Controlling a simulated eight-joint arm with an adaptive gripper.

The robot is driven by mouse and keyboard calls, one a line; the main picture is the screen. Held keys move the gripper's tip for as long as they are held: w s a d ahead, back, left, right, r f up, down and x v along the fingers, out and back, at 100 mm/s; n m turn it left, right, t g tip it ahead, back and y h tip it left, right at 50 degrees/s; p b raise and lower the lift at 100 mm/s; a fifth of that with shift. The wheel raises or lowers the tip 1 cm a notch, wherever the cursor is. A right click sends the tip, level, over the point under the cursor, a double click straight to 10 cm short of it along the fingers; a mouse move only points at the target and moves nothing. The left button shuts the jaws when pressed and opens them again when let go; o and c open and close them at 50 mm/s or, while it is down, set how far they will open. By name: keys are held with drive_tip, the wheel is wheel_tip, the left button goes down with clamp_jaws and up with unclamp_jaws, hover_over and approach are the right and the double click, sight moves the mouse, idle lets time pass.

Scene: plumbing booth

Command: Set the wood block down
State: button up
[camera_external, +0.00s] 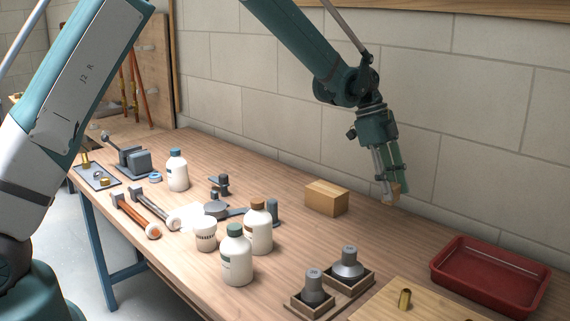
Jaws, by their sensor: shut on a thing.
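My gripper (388,188) points down over the back right of the table, near the wall. It is shut on a small tan wood block (394,196), mostly hidden by the fingers. The block is low, close to the table top (372,232); I cannot tell whether it touches the surface.
A cardboard box (326,198) sits just left of my gripper. A red tray (489,274) is to the right, and two grey weights in wooden holders (348,265) are in front. Bottles (258,230), hammers and a vise (129,157) fill the left. Bare table surrounds the block.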

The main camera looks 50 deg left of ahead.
drive_tip(key=w+a+n, duration=0.1)
drive_tip(key=a, duration=0.7)
drive_tip(key=a+n+t, duration=0.1)
drive_tip(key=a, duration=0.7)
drive_tip(key=w+a+n+b, duration=0.1)
drive_tip(key=a+n, duration=0.1)
drive_tip(key=a, duration=0.6)
drive_tip(key=shift+w+a+y, duration=0.15)
drive_tip(key=shift+w+y, duration=0.15)
drive_tip(key=s+a+n+t, duration=0.1)
drive_tip(key=s+a+n, duration=0.1)
drive_tip(key=a, duration=1)
drive_tip(key=s+a+n, duration=0.1)
drive_tip(key=a+n, duration=0.1)
drive_tip(key=a, duration=0.9)
drive_tip(key=shift+s+a+r+t+y+b, duration=0.15)
drive_tip(key=shift+s+a+t+y+b, duration=0.2)
drive_tip(key=shift+a+t+y, duration=0.05)
drive_tip(key=shift+f, duration=3.15)
drive_tip(key=shift+f, duration=1.85)
drive_tip(key=shift+f+b, duration=0.1)
drive_tip(key=shift+b, duration=0.25)
drive_tip(key=o, duration=0.4)
drive_tip(key=shift+f, duration=0.1)
drive_tip(key=o, duration=0.5)
